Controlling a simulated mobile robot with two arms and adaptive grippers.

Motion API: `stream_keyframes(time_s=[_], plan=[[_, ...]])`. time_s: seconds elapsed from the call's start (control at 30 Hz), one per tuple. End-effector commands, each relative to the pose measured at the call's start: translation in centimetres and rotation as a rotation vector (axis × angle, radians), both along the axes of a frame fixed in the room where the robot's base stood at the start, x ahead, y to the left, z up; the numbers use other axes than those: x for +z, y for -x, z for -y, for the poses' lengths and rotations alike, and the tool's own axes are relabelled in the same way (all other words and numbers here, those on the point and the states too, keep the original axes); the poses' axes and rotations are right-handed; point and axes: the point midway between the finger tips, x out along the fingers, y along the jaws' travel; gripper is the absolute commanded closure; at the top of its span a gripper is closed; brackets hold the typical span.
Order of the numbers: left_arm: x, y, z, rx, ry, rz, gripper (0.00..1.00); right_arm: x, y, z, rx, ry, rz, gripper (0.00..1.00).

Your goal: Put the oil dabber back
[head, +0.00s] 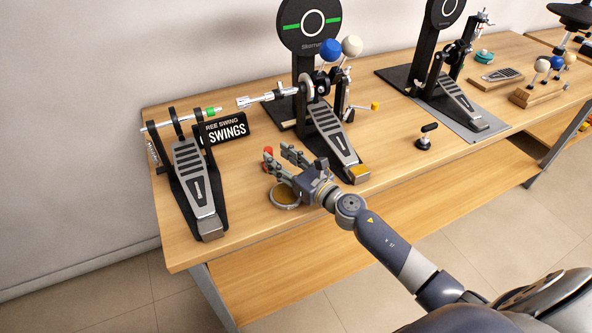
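My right gripper (280,158) reaches over the table from the lower right, its two fingers apart. A small red-tipped thing (267,151) shows at the fingertips; it may be the oil dabber, but it is too small to tell. I see nothing clearly clamped between the fingers. A round brass-coloured dish or tin (284,196) is on the table just below the gripper, partly covered by it. My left gripper is not in view.
A pedal (192,180) with a sign (225,130) stands at left. A pedal with a round pad (334,135) stands behind the gripper, another (455,95) at right. A small black-knobbed piece (425,138) stands near the front edge.

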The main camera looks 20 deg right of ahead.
Motion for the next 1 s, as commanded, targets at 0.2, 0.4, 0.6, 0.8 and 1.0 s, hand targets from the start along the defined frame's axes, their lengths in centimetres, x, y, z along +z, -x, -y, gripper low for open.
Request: stream_keyframes(time_s=[0.2, 0.4, 0.6, 0.8, 1.0], plan=[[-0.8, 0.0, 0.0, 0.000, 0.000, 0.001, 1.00, -0.2, 4.1, 1.4, 0.002, 0.001, -0.002, 0.62], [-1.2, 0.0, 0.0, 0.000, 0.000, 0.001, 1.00, -0.1, 6.1, 2.2, 0.001, 0.000, -0.001, 0.62], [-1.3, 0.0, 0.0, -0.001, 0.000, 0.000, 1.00, 0.0, 6.7, 2.3, 0.001, -0.001, 0.000, 0.62], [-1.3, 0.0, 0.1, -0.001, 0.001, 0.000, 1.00, 0.1, 6.7, 2.3, 0.001, -0.001, 0.000, 0.62], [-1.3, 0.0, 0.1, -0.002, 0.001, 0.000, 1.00, 0.0, 6.7, 2.3, 0.001, -0.001, 0.000, 0.62]])
